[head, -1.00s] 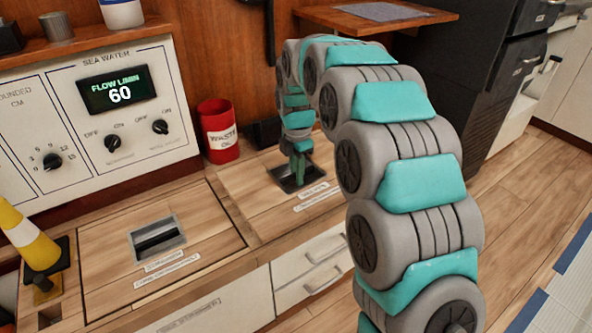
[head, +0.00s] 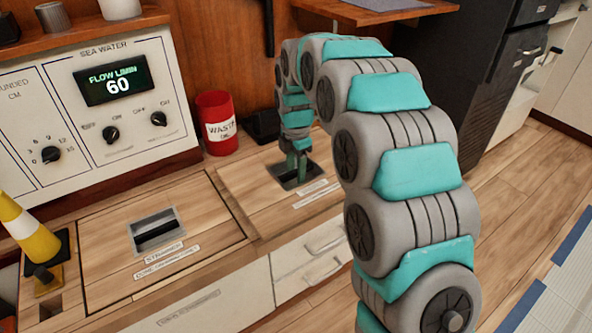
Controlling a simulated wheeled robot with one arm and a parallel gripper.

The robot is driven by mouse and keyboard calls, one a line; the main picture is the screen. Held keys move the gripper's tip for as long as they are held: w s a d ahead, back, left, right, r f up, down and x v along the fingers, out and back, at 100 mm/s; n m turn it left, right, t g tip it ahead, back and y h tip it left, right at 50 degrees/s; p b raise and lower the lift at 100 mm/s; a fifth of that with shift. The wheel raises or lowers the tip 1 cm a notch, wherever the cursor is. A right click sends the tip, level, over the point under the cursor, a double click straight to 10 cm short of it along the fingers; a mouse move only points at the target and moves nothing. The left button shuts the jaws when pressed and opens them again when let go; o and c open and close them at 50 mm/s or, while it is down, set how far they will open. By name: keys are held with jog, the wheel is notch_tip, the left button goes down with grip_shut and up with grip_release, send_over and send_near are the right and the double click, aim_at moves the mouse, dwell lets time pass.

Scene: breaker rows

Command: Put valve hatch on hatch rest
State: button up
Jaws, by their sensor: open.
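Two wooden hatches with recessed metal handles are set in the low counter. The right hatch (head: 251,205) has a label too small to read and may be the valve hatch. My gripper (head: 299,174) points down into its dark handle recess. Its fingertips are small and partly hidden there, and I cannot tell whether they touch the handle. The right hatch looks flat in its place. The left hatch (head: 110,231), labelled strainer, lies flat with nothing on it. I cannot pick out the hatch rest for certain.
A red waste oil can (head: 217,123) stands behind the hatches, beside the sea water panel (head: 125,130). A yellow and white cone (head: 34,232) stands at the left. Drawers (head: 310,262) front the counter. A wooden shelf (head: 365,14) is at the back. Wooden floor at right is clear.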

aim_at(296, 170)
notch_tip(296, 170, up, 12)
jog(key=shift+p, duration=0.3)
jog(key=shift+r, duration=0.1)
jog(key=s+d+m+g, duration=0.1)
jog(key=s+d+m, duration=0.45)
jog(key=s, duration=0.45)
jog(key=s+d+m, duration=0.5)
jog(key=s+m, duration=0.2)
jog(key=s, duration=0.3)
jog(key=s+d+f+m, duration=0.2)
jog(key=s+m, duration=0.4)
jog(key=s, duration=0.4)
jog(key=s+d+f+m, duration=0.3)
jog(key=s+m, duration=0.3)
jog(key=s, duration=0.5)
jog(key=shift+f+g, duration=0.4)
jog(key=shift+f, duration=0.3)
